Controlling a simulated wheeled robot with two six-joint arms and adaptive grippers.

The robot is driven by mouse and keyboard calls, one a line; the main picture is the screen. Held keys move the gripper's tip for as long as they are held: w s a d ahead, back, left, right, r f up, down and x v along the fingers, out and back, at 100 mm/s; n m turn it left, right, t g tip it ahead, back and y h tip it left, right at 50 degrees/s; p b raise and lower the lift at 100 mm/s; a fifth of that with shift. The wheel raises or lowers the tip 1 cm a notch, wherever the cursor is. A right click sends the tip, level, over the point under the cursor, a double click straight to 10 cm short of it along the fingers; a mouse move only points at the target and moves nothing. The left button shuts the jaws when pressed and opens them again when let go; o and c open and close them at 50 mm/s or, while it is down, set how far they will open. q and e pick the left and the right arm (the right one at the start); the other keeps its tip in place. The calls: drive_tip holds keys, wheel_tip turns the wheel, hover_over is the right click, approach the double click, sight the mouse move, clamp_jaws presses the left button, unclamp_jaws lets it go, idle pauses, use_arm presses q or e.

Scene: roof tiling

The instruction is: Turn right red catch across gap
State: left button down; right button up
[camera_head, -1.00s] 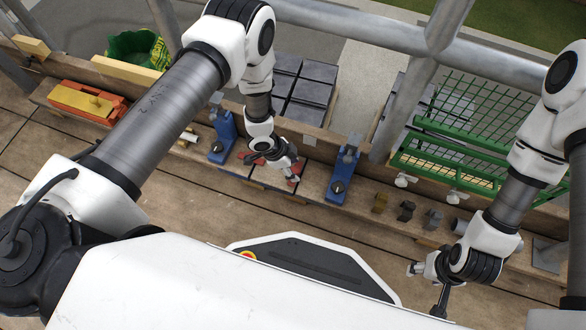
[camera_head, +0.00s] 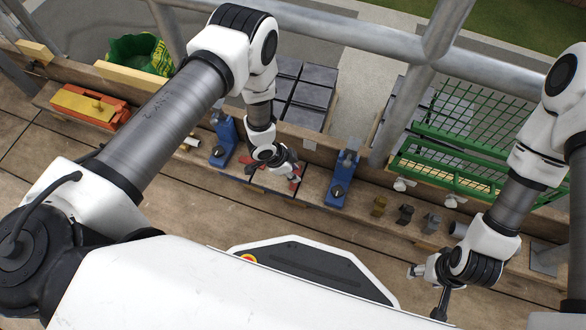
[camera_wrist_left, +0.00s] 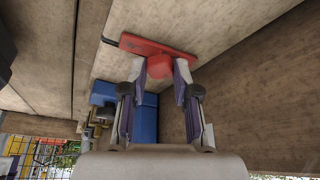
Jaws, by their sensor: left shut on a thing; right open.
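The right red catch (camera_wrist_left: 138,45) is a flat red bar with a round raised knob, lying on a wooden board in the left wrist view. It lies slantwise there, with a short dark slot off its left end. My left gripper (camera_wrist_left: 166,68) is shut on the knob, one finger on each side. In the head view a bit of red (camera_head: 296,185) shows at the left gripper (camera_head: 291,176), which hides most of the catch. Another red part (camera_head: 252,165) shows just left of it. My right gripper (camera_head: 425,291) is open and empty, at the lower right.
Blue clamps stand left (camera_head: 223,140) and right (camera_head: 342,182) of the left gripper. An orange box (camera_head: 90,104) lies far left. Several small metal blocks (camera_head: 405,214) sit on the plank at right. A green mesh rack (camera_head: 460,140) and stacked grey tiles (camera_head: 308,95) are behind.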

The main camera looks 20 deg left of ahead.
use_arm(q)
drive_tip(key=n+p, duration=0.1)
drive_tip(key=n, duration=0.1)
drive_tip(key=n+t+y+p, duration=0.1)
drive_tip(key=n+p, duration=0.1)
drive_tip(key=shift+s+d+r, duration=0.1)
drive_tip(key=shift+s+r, duration=0.05)
drive_tip(key=n+p, duration=0.1)
drive_tip(key=n, duration=0.1)
drive_tip(key=shift+d+n+t+y, duration=0.1)
drive_tip(key=shift+n+t+y, duration=0.3)
drive_tip(key=n+y, duration=0.1)
drive_tip(key=n, duration=0.1)
drive_tip(key=shift+d+n+p, duration=0.1)
drive_tip(key=shift+n+p, duration=0.3)
drive_tip(key=n, duration=0.1)
drive_tip(key=n+y, duration=0.1)
drive_tip(key=n, duration=0.1)
drive_tip(key=shift+d+n+t+y, duration=0.1)
drive_tip(key=shift+n+t+y, duration=0.2)
drive_tip(key=shift+d+n+y, duration=0.1)
drive_tip(key=shift+n+y, duration=0.5)
drive_tip(key=shift+n, duration=1)
drive_tip(key=c, duration=0.9)
unclamp_jaws()
drive_tip(key=shift+o, duration=0.2)
